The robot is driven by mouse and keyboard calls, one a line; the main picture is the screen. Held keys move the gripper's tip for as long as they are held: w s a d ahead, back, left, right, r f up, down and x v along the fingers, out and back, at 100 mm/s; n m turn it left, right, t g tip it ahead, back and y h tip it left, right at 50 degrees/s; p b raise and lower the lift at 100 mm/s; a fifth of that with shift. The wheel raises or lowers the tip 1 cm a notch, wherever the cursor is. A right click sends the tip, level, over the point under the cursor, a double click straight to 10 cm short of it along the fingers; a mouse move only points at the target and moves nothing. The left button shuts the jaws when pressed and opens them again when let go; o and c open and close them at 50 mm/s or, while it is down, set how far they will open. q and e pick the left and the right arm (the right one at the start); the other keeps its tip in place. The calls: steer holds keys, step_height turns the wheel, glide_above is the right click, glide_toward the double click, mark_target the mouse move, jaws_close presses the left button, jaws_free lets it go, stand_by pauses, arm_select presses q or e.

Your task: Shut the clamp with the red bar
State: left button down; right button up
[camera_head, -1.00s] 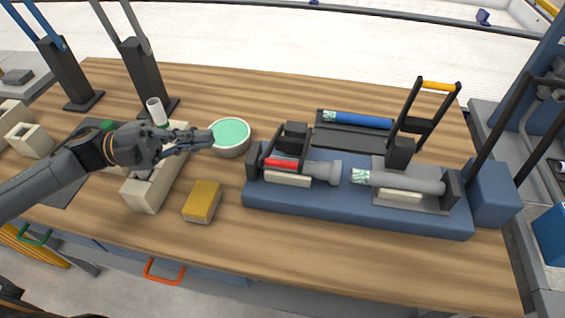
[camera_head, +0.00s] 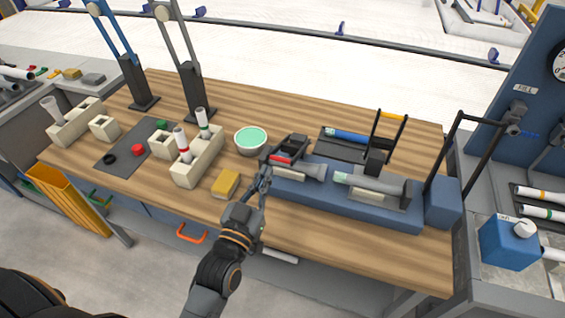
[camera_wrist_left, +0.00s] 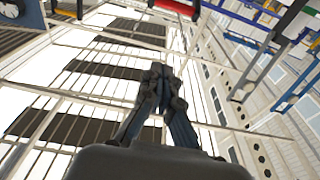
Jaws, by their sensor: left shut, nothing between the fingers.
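The clamp with the red bar (camera_head: 283,158) is at the left end of the blue fixture (camera_head: 340,205). Its black frame is folded low over a grey pipe (camera_head: 312,171), with the bar lying near the pipe; I cannot tell whether it is fully shut. My left gripper (camera_head: 264,178) is shut and empty, just in front and left of this clamp; contact is unclear. The left wrist view shows its closed fingers (camera_wrist_left: 160,76) against the far background, with no clamp recognisable. The clamp with the yellow bar (camera_head: 392,117) stands upright at the right. My right gripper is not in view.
A yellow sponge-like block (camera_head: 225,183) and a green-topped round bowl (camera_head: 251,140) lie left of the fixture. A beige pipe holder (camera_head: 197,160) stands further left. A blue pipe (camera_head: 345,135) lies behind the fixture. The wooden table's front right is clear.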

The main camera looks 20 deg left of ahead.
arm_select(q)
steer(key=w+p, duration=0.1)
steer(key=w, duration=0.2)
steer(key=w+p, duration=0.1)
steer(key=w, duration=0.3)
steer(key=w+r+p, duration=0.1)
steer(key=w, duration=0.2)
steer(key=shift+w+d, duration=0.1)
steer(key=shift+w, duration=0.2)
steer(key=f, duration=0.2)
steer(key=s+f, duration=0.1)
steer(key=f, duration=0.1)
steer(key=shift+s+f+p, duration=0.2)
steer(key=shift+f+p, duration=0.05)
steer(key=shift+p, duration=0.15)
